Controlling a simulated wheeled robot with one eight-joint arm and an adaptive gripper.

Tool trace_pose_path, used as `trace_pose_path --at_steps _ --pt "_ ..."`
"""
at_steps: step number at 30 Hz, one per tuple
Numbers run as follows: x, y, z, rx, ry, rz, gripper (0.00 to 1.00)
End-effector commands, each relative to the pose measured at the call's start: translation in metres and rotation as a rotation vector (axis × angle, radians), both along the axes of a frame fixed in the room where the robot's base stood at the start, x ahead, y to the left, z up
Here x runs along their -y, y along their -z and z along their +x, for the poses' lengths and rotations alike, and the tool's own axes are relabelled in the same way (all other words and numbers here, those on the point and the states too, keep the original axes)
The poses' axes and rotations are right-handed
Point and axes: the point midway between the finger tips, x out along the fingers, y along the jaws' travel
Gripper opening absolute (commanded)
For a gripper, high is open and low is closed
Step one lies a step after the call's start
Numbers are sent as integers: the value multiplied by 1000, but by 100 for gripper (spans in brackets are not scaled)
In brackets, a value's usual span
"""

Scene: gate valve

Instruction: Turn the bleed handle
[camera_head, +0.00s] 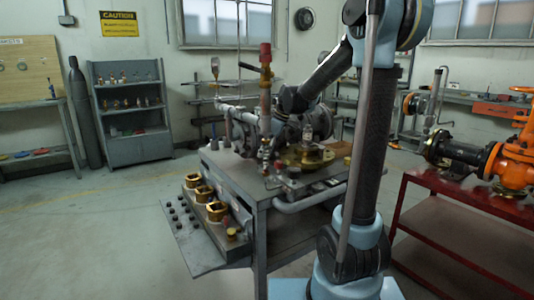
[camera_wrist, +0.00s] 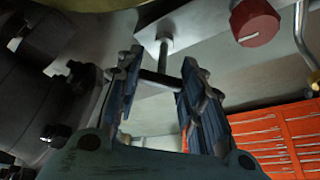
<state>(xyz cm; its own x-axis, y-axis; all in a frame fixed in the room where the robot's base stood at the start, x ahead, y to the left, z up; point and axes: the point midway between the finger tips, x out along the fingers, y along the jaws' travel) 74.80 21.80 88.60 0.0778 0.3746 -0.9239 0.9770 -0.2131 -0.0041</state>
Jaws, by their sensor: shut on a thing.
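The bleed handle (camera_wrist: 160,80) shows in the wrist view as a short dark metal crossbar on a thin stem that runs up to a pale block. My gripper (camera_wrist: 162,86) has its two ridged blue-grey fingers on either side of the crossbar. The fingers are shut on the bar, which spans the gap between them. In the head view my arm reaches over the grey bench to the pipe and valve assembly (camera_head: 310,155). The handle and fingertips are too small or hidden to make out there.
A red knob (camera_wrist: 255,22) sits right of the handle, with a bent yellowish rod beside it. A vertical pipe with a red top (camera_head: 265,52) stands near my arm. Brass fittings (camera_head: 204,194) line the bench front. A red table (camera_head: 465,192) carries an orange valve (camera_head: 507,160).

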Motion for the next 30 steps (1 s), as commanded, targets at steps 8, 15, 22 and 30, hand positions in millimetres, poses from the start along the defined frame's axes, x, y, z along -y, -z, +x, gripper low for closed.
trace_pose_path --at_steps 8,15,22,30 --pt "-1 -2 3 8 262 0 12" --pt "0 -2 4 9 476 -1 12" --pt "0 -2 5 9 637 -1 12" --pt "1 -2 5 10 747 -2 12"
